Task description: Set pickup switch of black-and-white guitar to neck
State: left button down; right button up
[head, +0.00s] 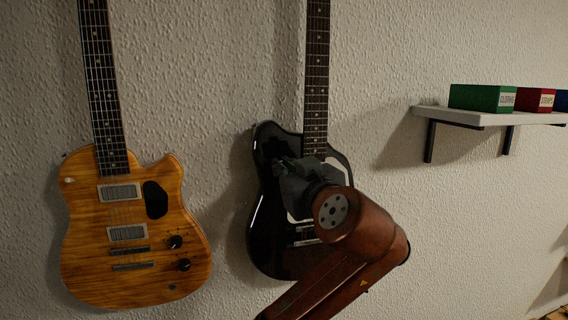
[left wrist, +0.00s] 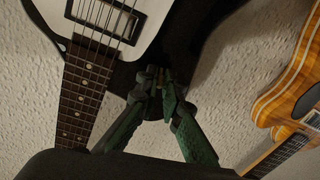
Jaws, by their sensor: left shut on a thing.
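The black-and-white guitar (head: 268,240) hangs upright on the wall, its glossy black body partly behind my left arm. In the left wrist view its white pickguard (left wrist: 148,30), strings and neck show upside down. My left gripper (head: 285,168) is at the upper left part of the body, beside the neck end. In the left wrist view the fingertips of my left gripper (left wrist: 160,84) are close together at the black body and shut on a small part, the pickup switch, mostly hidden between them. The switch's position cannot be made out. My right gripper is not in view.
An orange wood guitar (head: 130,245) hangs to the left, with a gap of bare wall between the guitars. A white shelf (head: 468,116) with a green box (head: 482,97) and a red box (head: 533,100) is at the right. The wall below the shelf is clear.

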pick_arm(q)
jog(key=c, duration=2.1)
grip_release()
jog(key=shift+f, duration=0.1)
jog(key=v, duration=1.2)
